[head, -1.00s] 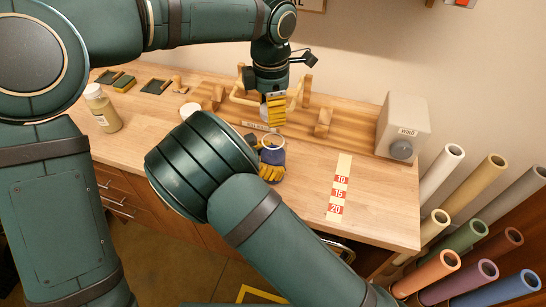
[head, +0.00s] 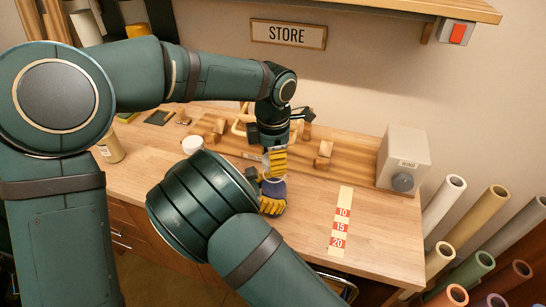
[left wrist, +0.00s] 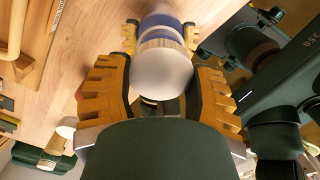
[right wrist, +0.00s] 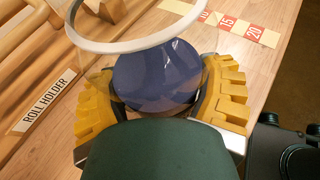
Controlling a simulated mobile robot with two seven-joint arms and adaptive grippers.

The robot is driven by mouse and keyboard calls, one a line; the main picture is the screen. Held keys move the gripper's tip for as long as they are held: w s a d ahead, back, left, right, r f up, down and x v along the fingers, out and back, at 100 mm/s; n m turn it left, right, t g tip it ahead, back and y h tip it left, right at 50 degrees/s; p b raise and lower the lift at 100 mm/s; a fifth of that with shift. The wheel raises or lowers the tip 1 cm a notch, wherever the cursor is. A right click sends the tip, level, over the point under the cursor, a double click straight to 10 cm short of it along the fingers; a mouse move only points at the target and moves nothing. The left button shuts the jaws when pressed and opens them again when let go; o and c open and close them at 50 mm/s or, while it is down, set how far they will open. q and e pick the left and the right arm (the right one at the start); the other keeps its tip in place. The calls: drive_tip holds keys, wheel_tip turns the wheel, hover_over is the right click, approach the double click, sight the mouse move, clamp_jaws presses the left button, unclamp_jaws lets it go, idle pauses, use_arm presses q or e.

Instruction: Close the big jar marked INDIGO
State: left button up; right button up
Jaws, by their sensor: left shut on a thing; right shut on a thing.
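The big jar has an indigo-blue body (right wrist: 160,75) and a pale round rim; no INDIGO lettering is readable. In the head view the jar (head: 273,188) stands upright on the bench. My right gripper (head: 271,206) is shut around its body from the near side. My left gripper (head: 278,160) is just above the jar, pointing down. In the left wrist view it is shut on a pale, round lid (left wrist: 162,70), with the blue jar (left wrist: 162,20) directly beyond. Whether the lid touches the rim cannot be told.
A wooden roll holder (head: 325,158) runs behind the jar. A white pot (head: 192,144) and a beige bottle (head: 110,149) stand left. Paper rolls (head: 443,203) stand beyond the right edge.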

use_arm(q)
drive_tip(key=shift+f, duration=0.8)
drive_tip(key=shift+f, duration=0.6)
use_arm(e)
clamp_jaws()
use_arm(q)
drive_tip(key=m, duration=0.6)
drive_tip(key=shift+w+m, duration=0.1)
drive_tip(key=shift+m, duration=0.2)
drive_tip(key=o, duration=0.8)
drive_tip(key=shift+r, duration=0.1)
